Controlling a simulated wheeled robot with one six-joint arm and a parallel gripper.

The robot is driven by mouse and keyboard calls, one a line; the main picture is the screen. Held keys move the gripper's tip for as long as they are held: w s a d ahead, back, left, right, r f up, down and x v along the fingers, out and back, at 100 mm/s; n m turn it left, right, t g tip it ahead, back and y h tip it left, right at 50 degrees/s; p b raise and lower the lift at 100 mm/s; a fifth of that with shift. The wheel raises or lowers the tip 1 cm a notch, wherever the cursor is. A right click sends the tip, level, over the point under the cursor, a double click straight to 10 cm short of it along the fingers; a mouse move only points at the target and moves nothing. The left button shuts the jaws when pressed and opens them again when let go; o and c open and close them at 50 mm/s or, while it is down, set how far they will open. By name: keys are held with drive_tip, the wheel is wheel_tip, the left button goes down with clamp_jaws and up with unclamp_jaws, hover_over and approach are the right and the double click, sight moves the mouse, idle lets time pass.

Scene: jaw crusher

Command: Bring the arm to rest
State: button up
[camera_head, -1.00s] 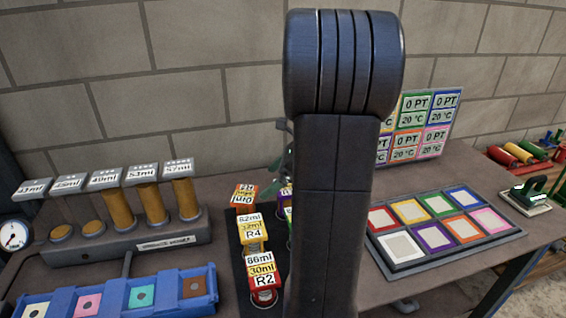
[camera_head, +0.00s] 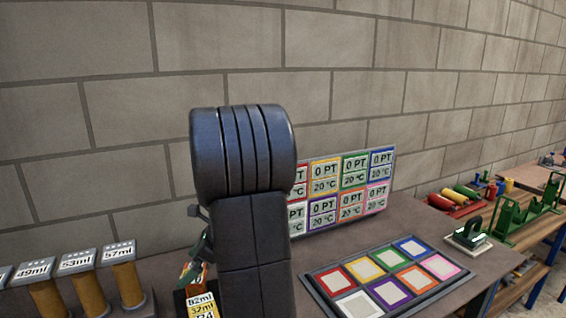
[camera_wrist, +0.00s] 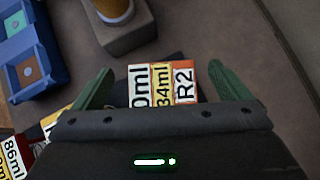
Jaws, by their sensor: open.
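My gripper (camera_wrist: 160,68) is open in the wrist view, with its two green fingers spread wide. A labelled sample holder with white, yellow and orange faces (camera_wrist: 162,87) shows in the gap between the fingers. I cannot tell how far below the fingers it is, and its near part is hidden by my gripper's body. In the head view my arm stands upright and hides part of the bench. A small green part of my gripper shows at the arm's left side there.
More labelled holders (camera_head: 201,304) stand left of my arm. Tubes with ml labels (camera_head: 77,264) stand at the far left. A block wall closes the back.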

drive_tip(key=shift+r, duration=1.1)
drive_tip(key=shift+f, duration=0.15)
